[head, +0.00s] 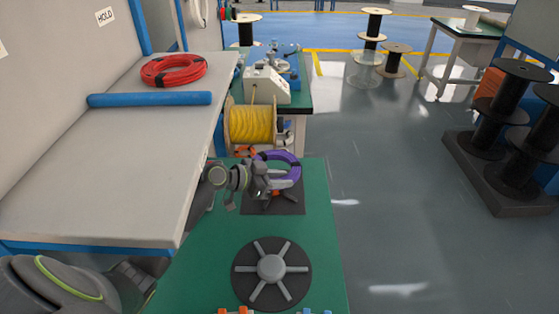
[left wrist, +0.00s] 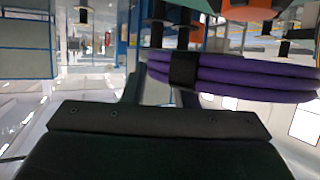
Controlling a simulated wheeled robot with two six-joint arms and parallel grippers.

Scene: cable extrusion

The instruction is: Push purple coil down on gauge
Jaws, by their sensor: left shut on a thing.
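The purple coil (head: 291,168) is held above the far part of the green table, over a dark square plate (head: 290,207). My left gripper (head: 264,184) is shut on the coil's near left side. In the left wrist view the coil (left wrist: 245,78) shows as stacked purple loops with a black band, close to the gripper. Orange parts show beside and below the coil; I take the dark plate with its orange parts as the gauge, but the arm and coil hide much of it. The coil appears apart from the plate. My right gripper is not in view.
A dark round disc with grey spokes (head: 271,268) lies on the near green table (head: 205,262). A yellow cable spool (head: 252,125) stands just behind. The grey bench (head: 110,165) at left holds a red coil (head: 174,70) and a blue roll (head: 150,99).

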